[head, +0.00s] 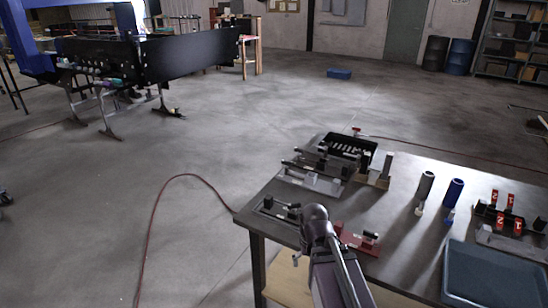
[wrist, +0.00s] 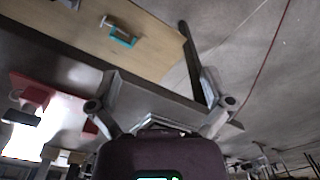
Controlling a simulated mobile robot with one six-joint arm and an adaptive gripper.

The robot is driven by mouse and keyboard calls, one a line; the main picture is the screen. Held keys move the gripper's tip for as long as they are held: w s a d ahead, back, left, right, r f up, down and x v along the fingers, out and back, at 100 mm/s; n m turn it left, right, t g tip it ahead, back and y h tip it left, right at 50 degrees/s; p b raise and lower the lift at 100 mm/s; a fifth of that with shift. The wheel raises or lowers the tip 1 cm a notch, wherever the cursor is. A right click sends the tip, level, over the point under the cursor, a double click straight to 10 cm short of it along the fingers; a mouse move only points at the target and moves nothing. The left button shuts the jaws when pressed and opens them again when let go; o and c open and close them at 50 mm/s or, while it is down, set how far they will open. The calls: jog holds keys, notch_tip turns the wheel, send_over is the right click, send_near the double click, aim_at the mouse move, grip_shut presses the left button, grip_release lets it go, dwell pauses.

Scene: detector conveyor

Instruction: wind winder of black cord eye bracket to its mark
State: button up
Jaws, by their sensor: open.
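A low black bracket (head: 280,208) with a small bar lies at the table's near left corner in the head view. I take it to be the black cord eye bracket, but its winder and mark are too small to make out. A red bracket (head: 358,240) with a dark knob stands to its right, beyond my arm. The red bracket also shows at the left of the wrist view (wrist: 34,90). The black bracket cannot be made out in the wrist view.
The grey table (head: 400,215) carries black fixtures (head: 320,165), a dark cylinder (head: 425,185), a blue cylinder (head: 453,192), red numbered tags (head: 508,212) and a blue-grey tray (head: 495,275). A teal item (wrist: 122,37) lies on a wooden shelf. Open floor lies left of the table.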

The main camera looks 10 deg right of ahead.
notch_tip(320, 180, up, 13)
jog(key=n+p, duration=0.1)
jog(key=p, duration=1.2)
send_over(294, 204)
jog(key=shift+r, duration=0.15)
jog(key=shift+f+b, duration=0.25)
jog(key=shift+b, duration=0.15)
notch_tip(294, 204, down, 13)
jog(key=b, duration=1.3)
jog(key=shift+f, duration=0.15)
jog(key=c, duration=1)
